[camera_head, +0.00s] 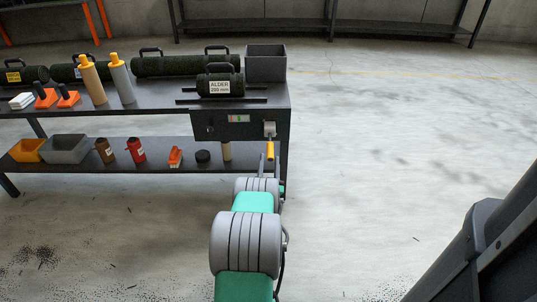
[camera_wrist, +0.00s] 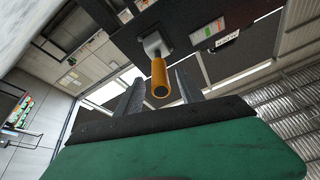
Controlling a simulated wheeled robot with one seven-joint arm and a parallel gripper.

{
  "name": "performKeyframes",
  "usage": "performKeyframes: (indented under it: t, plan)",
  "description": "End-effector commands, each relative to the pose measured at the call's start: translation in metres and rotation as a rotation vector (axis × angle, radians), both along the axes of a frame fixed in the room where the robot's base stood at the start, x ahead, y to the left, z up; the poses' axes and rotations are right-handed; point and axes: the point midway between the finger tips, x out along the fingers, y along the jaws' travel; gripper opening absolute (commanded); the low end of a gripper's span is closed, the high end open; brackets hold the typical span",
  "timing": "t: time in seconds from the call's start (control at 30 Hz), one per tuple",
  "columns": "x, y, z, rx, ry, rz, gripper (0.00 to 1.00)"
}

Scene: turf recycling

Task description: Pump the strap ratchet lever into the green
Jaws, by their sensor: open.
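The ratchet lever has a yellow-orange handle (camera_head: 270,150) that hangs down from a grey bracket (camera_head: 269,129) at the bench front's right end. In the wrist view the handle (camera_wrist: 160,78) points toward the camera, and its bracket (camera_wrist: 153,44) is behind it. My gripper (camera_wrist: 161,75) is open, with one dark finger on each side of the handle in the picture. Gaps show at both sides, and I see no grip on it. A small gauge (camera_head: 238,118) with a green band is beside the lever; it also shows in the wrist view (camera_wrist: 207,31). Its reading is too small to tell.
A turf roll labelled ALDER (camera_head: 220,84) rests on the bench above the lever, beside a grey bin (camera_head: 266,63).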

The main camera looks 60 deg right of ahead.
Motion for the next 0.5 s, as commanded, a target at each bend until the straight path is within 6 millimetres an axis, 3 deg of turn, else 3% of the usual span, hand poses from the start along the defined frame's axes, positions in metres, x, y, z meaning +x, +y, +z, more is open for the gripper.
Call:
performKeyframes:
  t: [0.23, 0.5]
  plan:
    - [0.018, -0.038, 0.018, -0.002, 0.001, 0.0, 0.45]
    - [0.024, -0.056, 0.026, 0.002, 0.002, -0.001, 0.45]
